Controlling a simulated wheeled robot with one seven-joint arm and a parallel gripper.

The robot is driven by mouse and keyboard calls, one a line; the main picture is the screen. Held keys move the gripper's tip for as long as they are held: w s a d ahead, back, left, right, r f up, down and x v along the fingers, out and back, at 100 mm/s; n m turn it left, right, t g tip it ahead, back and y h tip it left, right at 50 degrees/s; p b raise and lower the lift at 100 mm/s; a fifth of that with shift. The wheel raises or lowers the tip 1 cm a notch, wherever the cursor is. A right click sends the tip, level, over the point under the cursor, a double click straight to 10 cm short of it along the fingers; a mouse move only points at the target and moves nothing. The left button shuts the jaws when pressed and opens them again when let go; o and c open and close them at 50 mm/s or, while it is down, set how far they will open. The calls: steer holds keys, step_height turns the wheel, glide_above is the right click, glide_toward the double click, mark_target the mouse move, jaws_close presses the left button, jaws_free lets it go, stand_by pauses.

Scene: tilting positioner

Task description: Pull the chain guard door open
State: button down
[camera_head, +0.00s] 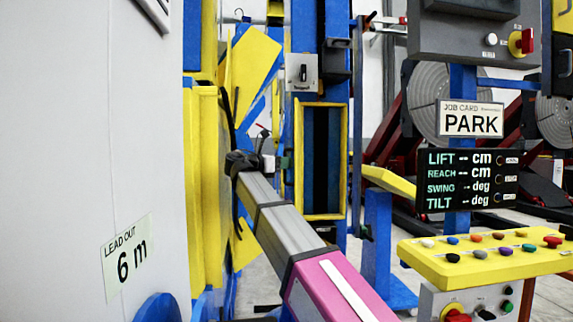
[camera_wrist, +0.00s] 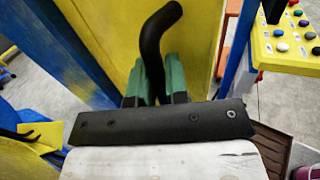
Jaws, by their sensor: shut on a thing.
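The chain guard door appears as a yellow panel (camera_wrist: 205,45) behind the fingers in the wrist view. A black bent handle (camera_wrist: 153,45) stands out in front of it. My gripper (camera_wrist: 157,88) has green fingertips closed on both sides of the handle's lower part. In the head view, my gripper (camera_head: 284,163) is small and seen from the side, at the left edge of a yellow-framed opening (camera_head: 299,190) on a blue column. The handle cannot be made out there, and how far the door stands open is unclear.
A yellow button console (camera_head: 480,262) stands at the right, below a dark display (camera_head: 467,180). A large pale panel (camera_head: 95,150) fills the left, beside yellow panels (camera_head: 207,180). A blue post (camera_head: 377,240) stands right of the column. Bare floor shows between post and console.

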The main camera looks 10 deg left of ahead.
steer(key=a, duration=0.1)
steer(key=w+a, duration=0.1)
steer(key=a, duration=0.2)
steer(key=shift+w+a, duration=0.15)
steer(key=shift+w, duration=0.2)
steer(key=c, duration=1.4)
jaws_free()
steer(key=v, duration=1)
steer(key=shift+s+a, duration=0.3)
